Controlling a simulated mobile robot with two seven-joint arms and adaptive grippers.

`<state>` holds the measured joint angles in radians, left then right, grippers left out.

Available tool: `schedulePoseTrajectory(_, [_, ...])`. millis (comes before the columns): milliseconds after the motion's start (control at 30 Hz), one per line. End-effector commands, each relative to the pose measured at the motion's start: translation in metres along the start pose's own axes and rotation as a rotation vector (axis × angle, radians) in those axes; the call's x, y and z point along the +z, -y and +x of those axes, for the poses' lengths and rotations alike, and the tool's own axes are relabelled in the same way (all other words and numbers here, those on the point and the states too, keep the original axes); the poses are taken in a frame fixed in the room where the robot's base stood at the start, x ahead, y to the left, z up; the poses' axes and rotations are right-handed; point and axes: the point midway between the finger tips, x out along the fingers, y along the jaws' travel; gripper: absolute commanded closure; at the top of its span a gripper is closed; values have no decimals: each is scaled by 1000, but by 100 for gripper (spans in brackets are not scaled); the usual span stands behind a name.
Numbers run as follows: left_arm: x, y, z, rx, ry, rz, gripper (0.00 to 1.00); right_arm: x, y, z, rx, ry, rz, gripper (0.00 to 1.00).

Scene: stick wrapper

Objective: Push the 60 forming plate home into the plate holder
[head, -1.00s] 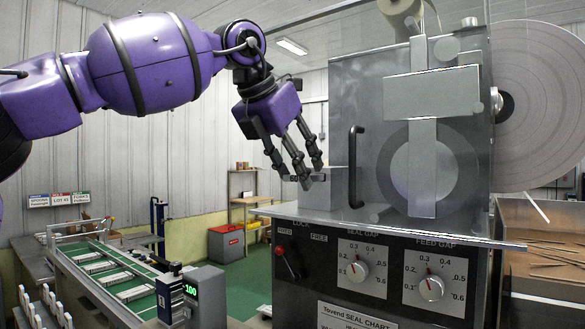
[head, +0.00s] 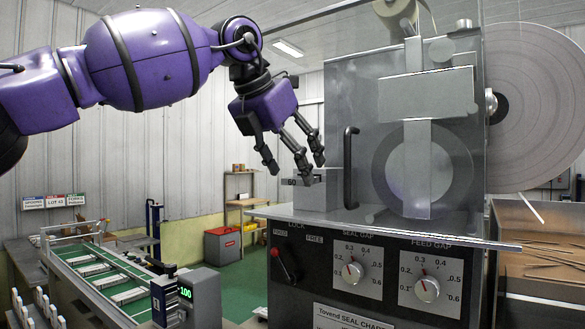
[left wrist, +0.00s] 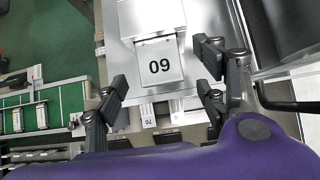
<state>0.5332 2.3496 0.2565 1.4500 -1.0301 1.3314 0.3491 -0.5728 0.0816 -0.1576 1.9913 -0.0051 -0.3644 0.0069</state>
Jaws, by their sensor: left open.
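The 60 forming plate (head: 290,182) shows its dark number at the left end of the grey block-shaped plate holder (head: 322,192), on the machine's ledge. In the left wrist view the plate (left wrist: 160,74) is a pale square with the number upside down, against the holder block (left wrist: 150,16). It appears to sit at the holder's mouth; how deep it is seated I cannot tell. My left gripper (head: 293,162) is open, its fingers spread just above and beside the plate, holding nothing. The wrist view shows the fingers (left wrist: 160,105) on either side of the plate. My right gripper is not in view.
A black handle (head: 350,165) stands on the machine front just right of the holder. The ledge's edge (head: 400,234) runs above the dials. Plates, one marked 70 (left wrist: 148,121), lie below the ledge. A green conveyor (head: 105,275) stands at lower left.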

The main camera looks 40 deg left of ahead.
Motion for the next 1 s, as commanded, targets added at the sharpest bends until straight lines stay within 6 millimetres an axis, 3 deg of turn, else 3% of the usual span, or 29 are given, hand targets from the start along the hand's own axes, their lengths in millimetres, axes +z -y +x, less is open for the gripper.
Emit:
schedulePoseTrajectory(300, [1,0,-68,0,8,-1,35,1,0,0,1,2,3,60])
schedulePoseTrajectory(500, [1,0,-99,0,5,-1,35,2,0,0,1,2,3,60])
schedulePoseTrajectory(700, [0,0,-110,0,4,1,35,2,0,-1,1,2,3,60])
schedulePoseTrajectory(1000, [0,0,-110,-1,3,0,35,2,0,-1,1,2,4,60])
